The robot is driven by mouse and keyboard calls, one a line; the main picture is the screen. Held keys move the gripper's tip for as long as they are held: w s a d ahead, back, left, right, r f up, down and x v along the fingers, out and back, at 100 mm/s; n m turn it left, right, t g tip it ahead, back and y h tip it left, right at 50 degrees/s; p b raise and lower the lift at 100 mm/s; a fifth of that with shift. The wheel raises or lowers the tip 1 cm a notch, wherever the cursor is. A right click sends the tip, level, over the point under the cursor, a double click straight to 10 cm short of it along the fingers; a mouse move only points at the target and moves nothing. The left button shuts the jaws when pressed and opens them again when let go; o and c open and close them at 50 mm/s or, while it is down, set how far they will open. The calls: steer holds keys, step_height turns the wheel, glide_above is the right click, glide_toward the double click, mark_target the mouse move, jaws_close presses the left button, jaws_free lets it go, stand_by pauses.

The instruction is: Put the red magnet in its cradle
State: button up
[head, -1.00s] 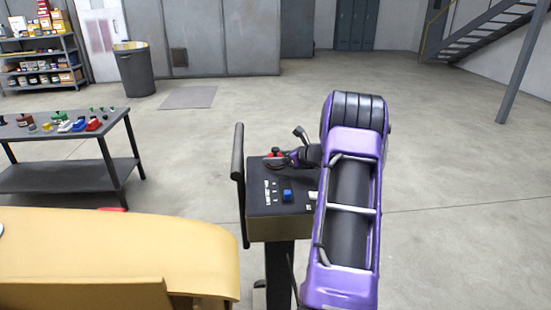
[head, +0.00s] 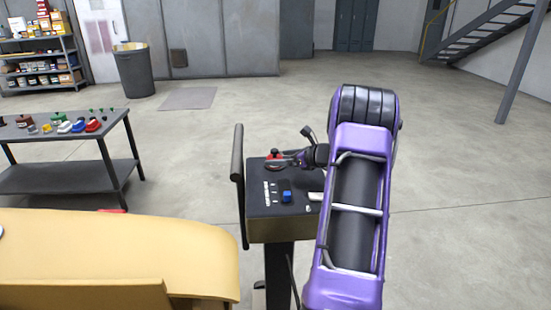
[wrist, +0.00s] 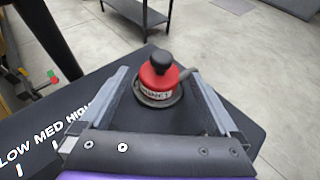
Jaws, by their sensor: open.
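The red magnet (wrist: 159,77), with a black knob on top and a white label band, stands upright on the dark console top in the wrist view. It also shows in the head view (head: 274,155) near the console's far edge. A dark round base (wrist: 158,97) lies under it; I cannot tell whether this is the cradle or part of the magnet. My gripper (wrist: 157,73) is open, one finger on each side of the magnet, with gaps to both. In the head view my gripper (head: 294,160) reaches in from the right.
The console (head: 258,207) carries a blue button (head: 287,196) and white LOW MED HIGH marks (wrist: 45,138). A black rail (head: 239,180) stands at its left. A tan desk (head: 110,250) and a table (head: 70,134) with coloured items stand left.

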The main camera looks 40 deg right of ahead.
steer(key=v, duration=0.8)
steer(key=shift+s+r, duration=0.15)
steer(key=shift+s, duration=0.35)
steer(key=shift+d, duration=0.1)
